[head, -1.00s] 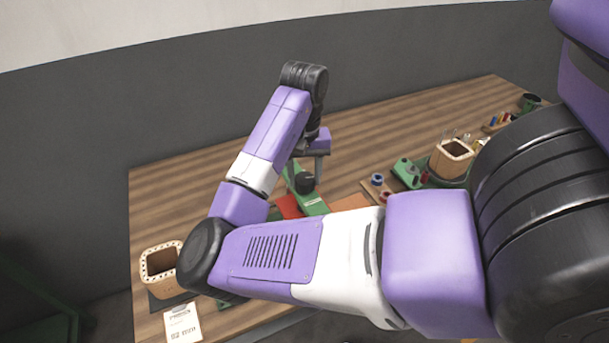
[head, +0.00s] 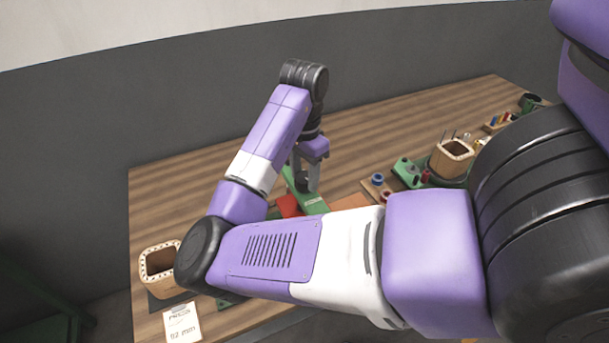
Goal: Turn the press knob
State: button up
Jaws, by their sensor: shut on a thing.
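The black press knob (head: 300,180) sits above the green press (head: 314,204) near the middle of the wooden table. My gripper (head: 304,182) points down over the press and is shut on the knob, with its grey fingers beside it. The purple hand partly covers the knob from above, and my arm hides the near part of the press. A red piece (head: 289,206) lies beside the green press.
A wooden box (head: 161,262) stands at the left table edge, with a printed card (head: 183,323) in front. Another wooden box (head: 453,157) and green fixtures (head: 407,171) stand at the right. The back of the table (head: 400,125) is clear.

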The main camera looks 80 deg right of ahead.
jog(key=m+b, duration=0.1)
jog(key=m, duration=0.3)
jog(key=shift+m, duration=0.3)
jog(key=m+b, duration=0.1)
jog(key=m, duration=0.2)
jog(key=shift+m, duration=0.3)
jog(key=m+b, duration=0.2)
jog(key=m, duration=0.2)
jog(key=shift+m, duration=0.3)
jog(key=m+b, duration=0.2)
jog(key=m, duration=0.1)
jog(key=shift+m, duration=0.3)
jog(key=m+b, duration=0.2)
jog(key=m, duration=0.2)
jog(key=shift+m, duration=0.3)
jog(key=m+b, duration=0.1)
jog(key=m, duration=0.2)
jog(key=shift+m+b, duration=0.3)
jog(key=shift+b, duration=0.05)
jog(key=m+b, duration=0.1)
jog(key=m, duration=0.3)
jog(key=shift+b, duration=0.35)
jog(key=shift+r+m+b, duration=0.1)
jog(key=shift+m+b, duration=0.45)
jog(key=shift+m, duration=1.35)
